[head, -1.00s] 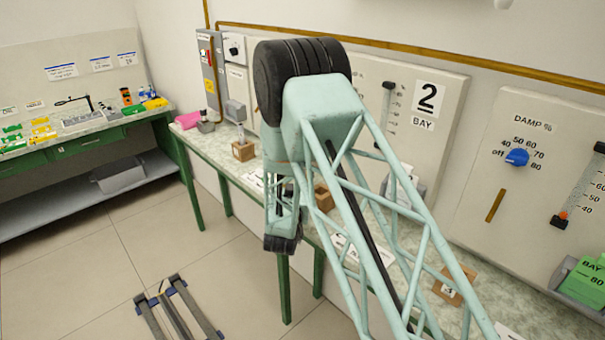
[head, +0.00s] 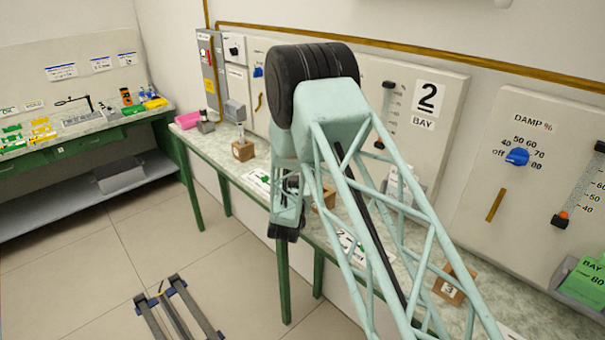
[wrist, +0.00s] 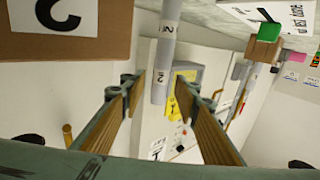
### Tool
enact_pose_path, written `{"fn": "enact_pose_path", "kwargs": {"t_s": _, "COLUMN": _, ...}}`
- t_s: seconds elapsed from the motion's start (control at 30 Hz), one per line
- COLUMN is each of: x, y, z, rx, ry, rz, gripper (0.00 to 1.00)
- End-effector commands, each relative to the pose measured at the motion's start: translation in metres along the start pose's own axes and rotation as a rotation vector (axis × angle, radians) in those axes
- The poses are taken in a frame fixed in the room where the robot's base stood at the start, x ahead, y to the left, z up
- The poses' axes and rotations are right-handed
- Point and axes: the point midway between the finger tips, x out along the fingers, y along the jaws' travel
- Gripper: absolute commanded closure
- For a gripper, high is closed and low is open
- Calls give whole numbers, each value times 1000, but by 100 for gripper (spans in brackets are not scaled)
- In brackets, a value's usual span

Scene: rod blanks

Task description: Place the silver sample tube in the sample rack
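A silver tube (wrist: 166,50) with a "2" label shows in the wrist view, hanging down from the top edge of the picture. It lies between the two fingers of my gripper (wrist: 158,88), with a visible gap on both sides. My gripper is open and holds nothing. A cardboard block (wrist: 65,30) marked 2 is at the upper left of the wrist view. In the head view my arm hides this tube, and a block (head: 326,198) shows partly behind the arm. I cannot make out the sample rack for certain.
A cardboard block (head: 243,150) with a tube stands farther along the wall bench (head: 216,160). A block marked 3 (head: 455,284) is at the near right. Control panels line the wall. A second bench (head: 60,150) holds small coloured items at the far left.

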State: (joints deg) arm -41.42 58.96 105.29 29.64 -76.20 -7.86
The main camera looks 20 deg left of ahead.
Motion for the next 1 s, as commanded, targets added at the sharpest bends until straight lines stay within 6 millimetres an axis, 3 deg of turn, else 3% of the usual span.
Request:
{"fn": "enact_pose_path", "kwargs": {"t_s": 0.23, "x": 18, "y": 0, "z": 0, "rx": 1, "ry": 0, "rz": -1, "gripper": 71}}
{"fn": "enact_pose_path", "kwargs": {"t_s": 0.8, "x": 19, "y": 0, "z": 0, "rx": 1, "ry": 0, "rz": -1, "gripper": 71}}
{"fn": "enact_pose_path", "kwargs": {"t_s": 1.0, "x": 19, "y": 0, "z": 0, "rx": 1, "ry": 0, "rz": -1, "gripper": 88}}
